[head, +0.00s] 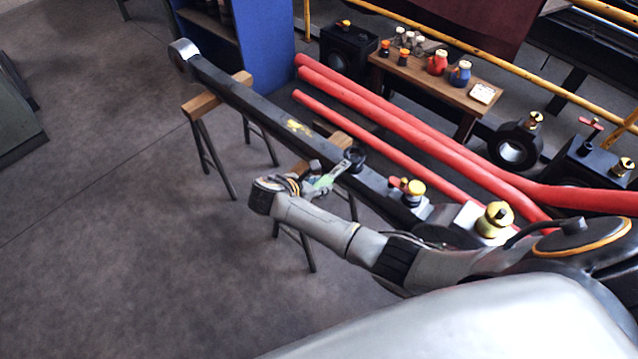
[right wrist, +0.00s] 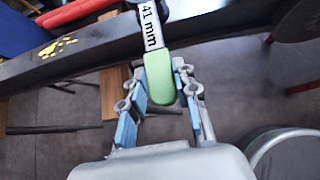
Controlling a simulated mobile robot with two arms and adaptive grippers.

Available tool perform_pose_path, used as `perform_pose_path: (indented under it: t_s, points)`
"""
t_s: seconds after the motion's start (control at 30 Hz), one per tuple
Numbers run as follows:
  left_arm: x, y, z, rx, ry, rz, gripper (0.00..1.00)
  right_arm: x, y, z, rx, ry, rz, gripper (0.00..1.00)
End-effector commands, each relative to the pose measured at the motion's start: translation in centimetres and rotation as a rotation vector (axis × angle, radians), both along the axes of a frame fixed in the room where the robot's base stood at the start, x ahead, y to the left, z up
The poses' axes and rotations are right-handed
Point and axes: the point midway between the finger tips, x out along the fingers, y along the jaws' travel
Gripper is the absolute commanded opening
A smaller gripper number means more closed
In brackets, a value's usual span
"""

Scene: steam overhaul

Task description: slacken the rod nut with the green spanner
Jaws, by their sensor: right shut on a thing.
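The green spanner, marked "41 mm", shows its green handle end (right wrist: 159,80) and its steel shank (right wrist: 150,28) in the right wrist view; its head is cut off by the top edge. My right gripper (right wrist: 163,76) is shut on the green handle. In the head view the spanner (head: 325,183) points from the gripper (head: 318,184) toward a dark round fitting (head: 355,157) on the long dark rod (head: 270,118), perhaps the rod nut. I cannot tell whether the spanner's head is around it. My left gripper is not in view.
The rod lies across wooden-topped trestles (head: 217,97). Red pipes (head: 400,125) run behind it. A wooden bench (head: 440,84) with jars and oil cans stands at the back, beside a blue cabinet (head: 267,40).

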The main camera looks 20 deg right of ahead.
Motion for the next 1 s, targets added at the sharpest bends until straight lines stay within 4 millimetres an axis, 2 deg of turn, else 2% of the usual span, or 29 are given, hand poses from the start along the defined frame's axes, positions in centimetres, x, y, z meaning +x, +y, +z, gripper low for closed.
perform_pose_path:
  t_s: [0.43, 1.0]
  points:
    - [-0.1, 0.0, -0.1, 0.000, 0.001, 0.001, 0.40, 0.1, 0.0, -0.1, -0.002, -0.004, 0.000, 0.00]
    - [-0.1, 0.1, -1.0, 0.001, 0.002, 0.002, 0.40, 0.1, 0.0, -1.6, -0.003, -0.003, 0.000, 0.00]
